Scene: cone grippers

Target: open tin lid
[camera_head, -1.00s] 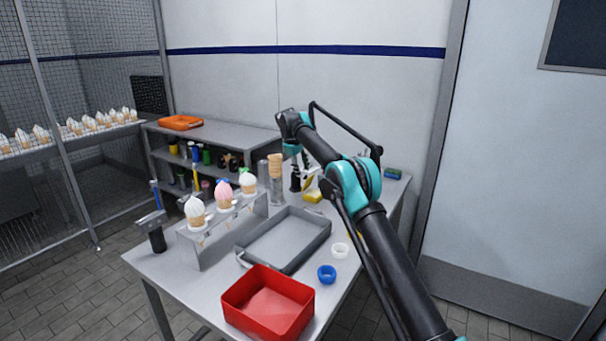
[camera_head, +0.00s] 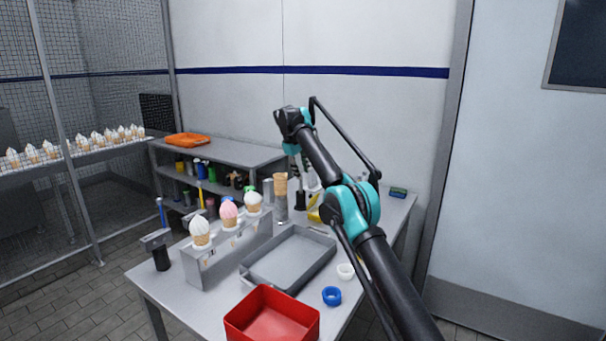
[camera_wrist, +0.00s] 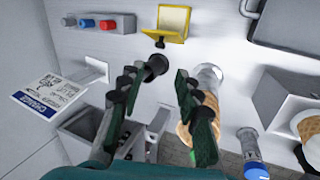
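My gripper (camera_wrist: 155,78) points down with its two dark fingers apart and nothing held between them. A small black round-topped piece (camera_wrist: 157,64) shows just beyond the gap between the fingertips; I cannot tell whether they touch it. A yellow piece with a pale raised panel (camera_wrist: 172,20) lies beyond it, and I cannot tell whether this is the tin with its lid. In the head view, yellow (camera_head: 314,214) shows partly hidden by my arm. No tin lid can be made out for certain. My gripper is mostly hidden behind my arm there.
The stacked cones (camera_head: 281,185) stand close to my gripper. A grey tray (camera_head: 290,258), a red bin (camera_head: 270,318), a blue ring (camera_head: 332,296) and a white ring (camera_head: 345,271) are on the table. An ice-cream rack (camera_head: 228,250) stands left. A button box (camera_wrist: 98,22) shows in the wrist view.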

